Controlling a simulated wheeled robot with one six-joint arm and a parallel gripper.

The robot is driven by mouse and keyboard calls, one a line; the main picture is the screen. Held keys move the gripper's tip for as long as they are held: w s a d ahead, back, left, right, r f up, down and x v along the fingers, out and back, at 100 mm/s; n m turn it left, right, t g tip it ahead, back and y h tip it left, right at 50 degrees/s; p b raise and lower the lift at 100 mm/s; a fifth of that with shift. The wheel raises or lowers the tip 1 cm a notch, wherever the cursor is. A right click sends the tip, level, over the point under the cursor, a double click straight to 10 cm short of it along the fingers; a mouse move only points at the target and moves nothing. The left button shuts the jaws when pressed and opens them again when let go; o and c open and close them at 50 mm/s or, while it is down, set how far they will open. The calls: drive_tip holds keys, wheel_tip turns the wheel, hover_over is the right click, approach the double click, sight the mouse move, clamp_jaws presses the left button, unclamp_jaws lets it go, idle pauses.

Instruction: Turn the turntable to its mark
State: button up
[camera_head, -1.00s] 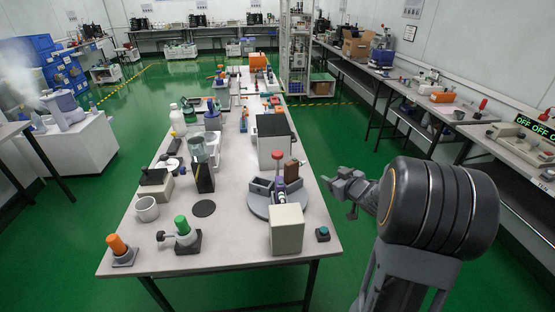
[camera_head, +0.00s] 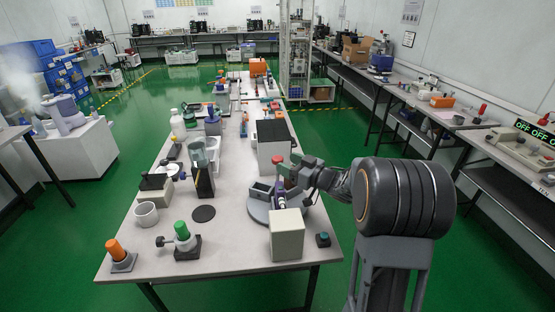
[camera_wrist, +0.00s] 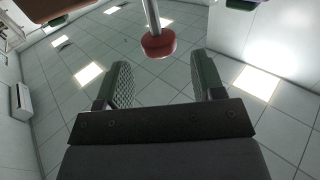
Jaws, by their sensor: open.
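The grey turntable (camera_head: 257,211) sits near the right front of the table, with raised walls and compartments on its disc. A red knob (camera_head: 277,159) stands above it; a red knob on a metal rod (camera_wrist: 158,44) also shows in the wrist view. My gripper (camera_head: 291,171) reaches in from the right over the turntable, close to the red knob. In the wrist view its two padded fingers (camera_wrist: 163,66) are apart, and the knob appears just beyond and between their tips. I cannot tell whether they touch. The turntable's mark cannot be made out; my gripper and a box hide part of the disc.
A beige box (camera_head: 287,235) stands directly in front of the turntable, with a small dark button box (camera_head: 323,240) to its right. A white box with a black top (camera_head: 272,145) stands behind. A black disc (camera_head: 204,214) lies left on clear tabletop.

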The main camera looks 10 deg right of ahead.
sight(282, 161)
drive_tip(key=shift+x, duration=2.45)
drive_tip(key=shift+c, duration=0.4)
clamp_jaws()
